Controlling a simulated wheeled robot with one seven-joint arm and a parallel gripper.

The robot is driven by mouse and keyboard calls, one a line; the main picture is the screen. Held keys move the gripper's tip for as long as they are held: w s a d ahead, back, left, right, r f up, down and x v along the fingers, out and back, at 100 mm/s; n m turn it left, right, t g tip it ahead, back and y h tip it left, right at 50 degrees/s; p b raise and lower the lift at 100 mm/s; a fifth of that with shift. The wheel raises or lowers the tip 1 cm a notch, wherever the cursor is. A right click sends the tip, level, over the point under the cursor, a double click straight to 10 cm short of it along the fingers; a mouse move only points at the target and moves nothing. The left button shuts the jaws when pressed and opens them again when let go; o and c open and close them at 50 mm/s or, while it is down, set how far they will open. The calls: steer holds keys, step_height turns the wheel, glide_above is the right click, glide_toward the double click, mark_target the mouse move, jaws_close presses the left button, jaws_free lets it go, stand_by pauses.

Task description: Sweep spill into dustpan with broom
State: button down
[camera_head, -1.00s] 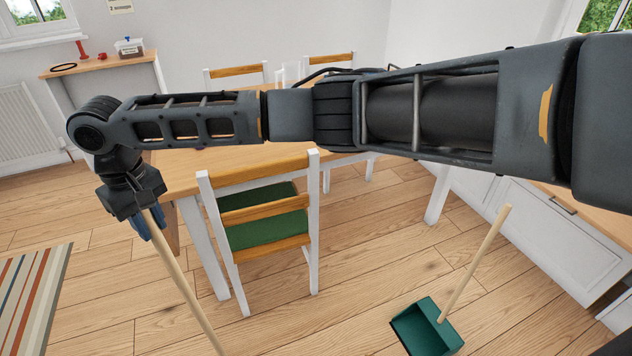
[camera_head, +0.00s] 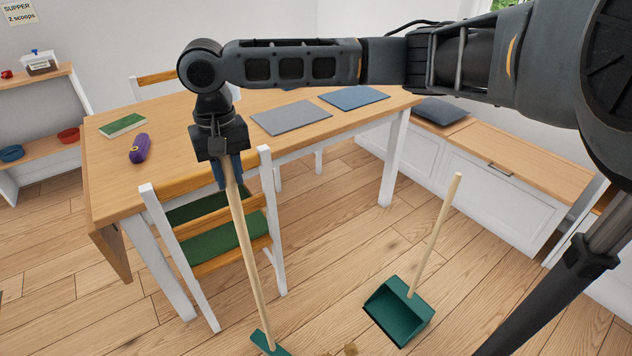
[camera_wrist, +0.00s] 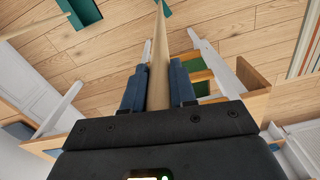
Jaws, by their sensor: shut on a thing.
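My gripper (camera_head: 229,172) is shut on the top of the wooden handle of the broom (camera_head: 243,240). In the wrist view the two blue fingers (camera_wrist: 159,88) stand on either side of the handle. The broom slants down to the floor, its green head (camera_head: 268,346) at the bottom edge of the head view. The green dustpan (camera_head: 400,312) lies on the floor to the right of the broom head, its wooden handle upright and leaning right. The spill (camera_head: 350,349) shows as small brown bits on the floor between broom head and dustpan, partly cut off by the frame.
A white chair (camera_head: 212,243) with green seat stands just behind the broom, against the wooden table (camera_head: 200,115). A bench (camera_head: 500,160) with a cushion is at right. The floor around the dustpan is clear.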

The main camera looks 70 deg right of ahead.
steer(key=s+d+m, duration=0.2)
steer(key=s, duration=0.6)
steer(key=s+d+m+b, duration=0.1)
steer(key=s+m, duration=0.2)
steer(key=s, duration=0.6)
steer(key=shift+d+f, duration=0.15)
steer(key=shift+d, duration=0.2)
steer(key=shift+f, duration=0.15)
